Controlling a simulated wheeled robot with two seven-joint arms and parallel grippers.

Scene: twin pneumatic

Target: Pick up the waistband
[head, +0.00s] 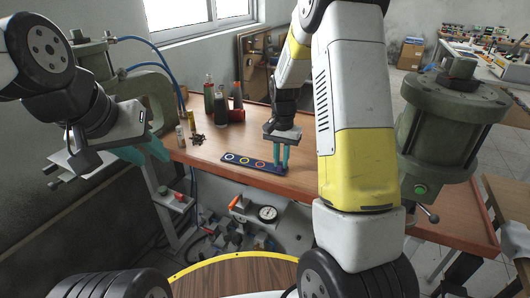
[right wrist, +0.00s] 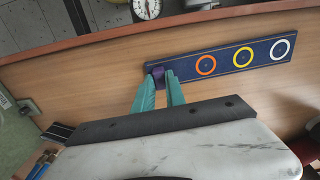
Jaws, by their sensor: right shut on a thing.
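My right gripper (head: 283,167) points down at the right end of a dark blue strip with coloured rings (head: 240,160) on the wooden bench. In the right wrist view its teal fingers (right wrist: 162,85) are closed around a small dark purple thing (right wrist: 158,74) at the strip's left end. The fingers hide part of that thing, and I cannot tell for sure whether it is the waistband. White, yellow and orange rings show along the rest of the strip (right wrist: 270,42). My left gripper (head: 155,158) hangs at the bench's left edge, its teal fingers apart and nothing seen between them.
Dark bottles (head: 221,107) and a red-based container (head: 237,112) stand behind the strip. A small dark pile (head: 198,139) lies to their left. A large green cylinder (head: 440,140) stands at the right. A gauge (head: 267,213) sits below the bench's front edge.

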